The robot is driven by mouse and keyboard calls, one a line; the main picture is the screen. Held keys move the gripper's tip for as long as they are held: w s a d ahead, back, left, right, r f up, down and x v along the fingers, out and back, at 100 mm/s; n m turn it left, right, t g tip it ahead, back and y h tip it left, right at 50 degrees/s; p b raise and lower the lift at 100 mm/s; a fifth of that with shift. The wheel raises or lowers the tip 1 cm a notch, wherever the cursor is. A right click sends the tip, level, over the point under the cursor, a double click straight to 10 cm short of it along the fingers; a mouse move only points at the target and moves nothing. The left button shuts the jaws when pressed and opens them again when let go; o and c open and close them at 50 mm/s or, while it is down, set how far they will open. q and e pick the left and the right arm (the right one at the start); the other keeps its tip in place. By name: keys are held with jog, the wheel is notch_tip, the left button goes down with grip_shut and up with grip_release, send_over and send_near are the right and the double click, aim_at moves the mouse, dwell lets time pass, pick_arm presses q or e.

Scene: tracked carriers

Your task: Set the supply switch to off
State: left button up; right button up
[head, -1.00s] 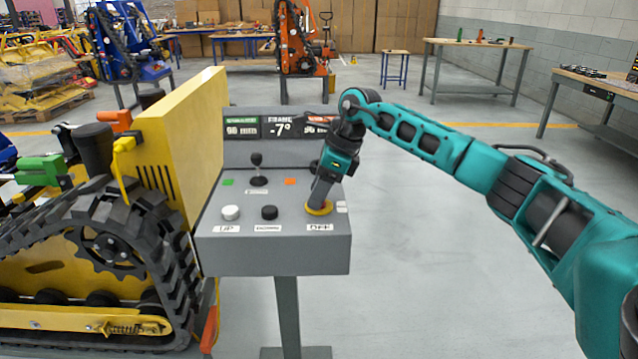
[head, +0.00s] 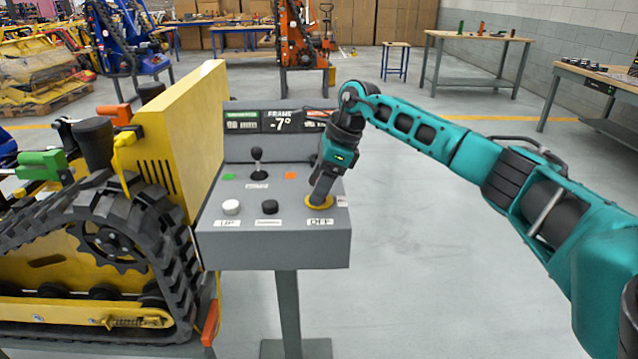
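The supply switch sits at the right front of the grey control box, where a yellow ring (head: 319,203) shows above a label reading OFF (head: 320,222). My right gripper (head: 319,199) points down onto it, with its fingertips at the ring. The gripper covers the switch's knob, so its position is hidden. The fingers look close together, but whether they are shut on the knob cannot be made out. My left gripper is not in view.
The control box (head: 270,255) stands on a post beside a yellow tracked carrier (head: 80,315). A white button (head: 231,207), a black button (head: 270,207) and a black joystick (head: 258,168) share its top. A display (head: 280,121) stands behind. Floor to the right is clear.

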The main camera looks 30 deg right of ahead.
jog(key=shift+o, duration=0.9)
pick_arm(q)
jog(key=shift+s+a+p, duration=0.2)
jog(key=shift+p, duration=0.3)
pick_arm(e)
jog(key=v, duration=1.3)
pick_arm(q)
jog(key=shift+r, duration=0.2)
pick_arm(e)
jog(key=shift+a, duration=0.15)
